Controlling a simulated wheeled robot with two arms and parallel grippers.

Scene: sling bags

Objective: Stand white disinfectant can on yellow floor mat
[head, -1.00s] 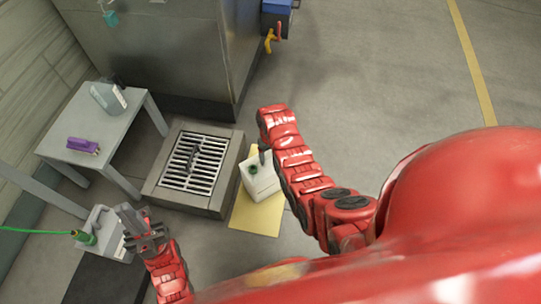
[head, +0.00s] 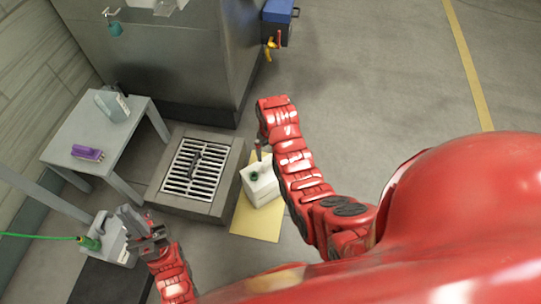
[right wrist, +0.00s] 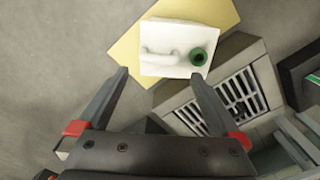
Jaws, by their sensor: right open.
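The white can (head: 262,186) with a green cap stands upright on the yellow floor mat (head: 258,224), beside the drain. The right wrist view shows the can (right wrist: 165,62) from above, with its cap and moulded handle, and the mat (right wrist: 128,48) under it. My right gripper (right wrist: 160,75) is open, its fingertips apart near the can's edge, with nothing held between them. In the head view my right arm partly hides the mat and that gripper. My left gripper (head: 143,238) is at the lower left, by another pale container (head: 113,243); its jaw state is unclear.
A raised floor drain with a grate (head: 195,168) is left of the mat. A grey table (head: 85,130) holds a purple object (head: 87,152) and a grey bottle (head: 112,105). A green hose (head: 40,236) runs to the pale container. Floor to the right is open.

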